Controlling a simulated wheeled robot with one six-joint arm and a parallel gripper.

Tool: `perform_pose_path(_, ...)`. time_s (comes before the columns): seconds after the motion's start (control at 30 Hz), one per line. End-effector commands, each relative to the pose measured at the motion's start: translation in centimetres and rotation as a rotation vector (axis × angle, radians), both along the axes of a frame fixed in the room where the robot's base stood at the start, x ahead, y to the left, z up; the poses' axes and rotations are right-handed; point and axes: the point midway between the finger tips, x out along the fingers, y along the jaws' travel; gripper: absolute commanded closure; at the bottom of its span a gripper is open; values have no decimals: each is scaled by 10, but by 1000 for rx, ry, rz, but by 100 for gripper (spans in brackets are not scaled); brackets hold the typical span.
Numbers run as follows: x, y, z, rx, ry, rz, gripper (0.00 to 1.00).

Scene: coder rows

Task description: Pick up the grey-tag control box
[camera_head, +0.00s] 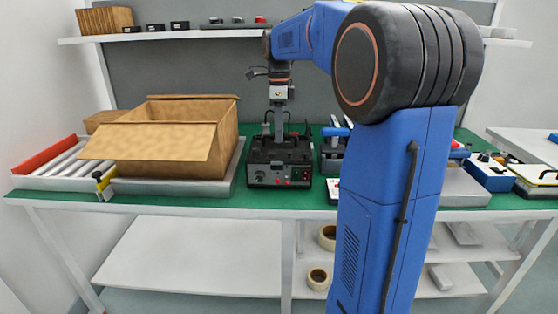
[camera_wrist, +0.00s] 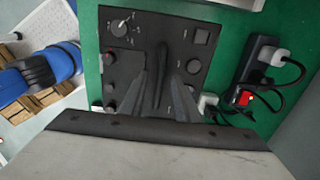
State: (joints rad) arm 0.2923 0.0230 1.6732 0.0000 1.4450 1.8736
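A black control box (camera_head: 280,172) stands on the green bench top, just right of the open carton in the head view. Its front has a knob and red parts. In the wrist view its dark top panel (camera_wrist: 123,52) shows a dial, round buttons and a square switch. No grey tag can be made out clearly. My gripper (camera_head: 279,128) is right above the box, pointing down. In the wrist view its grey fingers (camera_wrist: 166,80) are apart, either side of a dark upright part of the box. Contact cannot be made out.
An open cardboard carton (camera_head: 170,150) stands close on the left. A power strip (camera_wrist: 257,75) with plugs and cables lies beside the box. A blue-and-white box (camera_head: 488,173) stands at the far right. A shelf (camera_head: 190,35) runs along the back.

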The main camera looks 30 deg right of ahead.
Motion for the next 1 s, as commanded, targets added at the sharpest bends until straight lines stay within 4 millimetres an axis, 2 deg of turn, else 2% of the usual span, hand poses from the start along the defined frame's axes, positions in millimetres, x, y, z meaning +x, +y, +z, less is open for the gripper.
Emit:
perform_pose_path(0.47, 0, 0, -3, 0, 0, 0, 70)
perform_pose_path(0.5, 0, 0, -3, 0, 0, 0, 73)
perform_pose_path(0.6, 0, 0, -3, 0, 0, 0, 97)
perform_pose_path(0.63, 0, 0, -3, 0, 0, 0, 100)
perform_pose_path(1.0, 0, 0, -3, 0, 0, 0, 100)
